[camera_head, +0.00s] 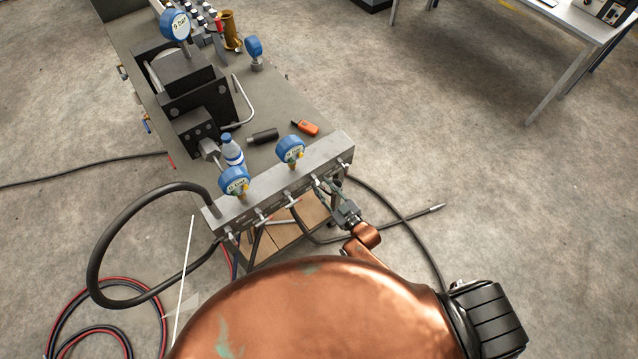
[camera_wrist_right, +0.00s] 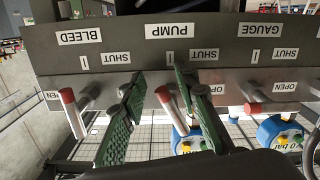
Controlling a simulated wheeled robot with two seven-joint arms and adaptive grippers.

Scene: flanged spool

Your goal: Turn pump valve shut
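The valve block (camera_head: 262,188) is a grey bar along the near end of the bench, with several small valves on its front. In the right wrist view its face (camera_wrist_right: 120,55) carries BLEED, PUMP and GAUGE labels with SHUT and OPEN marks. The pump valve lever (camera_wrist_right: 166,98) has a red tip and a pale shaft. My right gripper (camera_wrist_right: 159,76) is open, with one green-padded finger on each side of this lever; I cannot tell whether either touches it. In the head view my right gripper (camera_head: 324,187) is at the block's right part. My left gripper is not in view.
Other red-tipped levers, bleed (camera_wrist_right: 68,97) and gauge (camera_wrist_right: 252,109), flank the fingers. Blue gauges (camera_head: 290,149) stand on the block. A bottle (camera_head: 232,150), a black cylinder (camera_head: 263,136) and an orange tool (camera_head: 306,127) are behind. A black hose (camera_head: 98,250) loops left.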

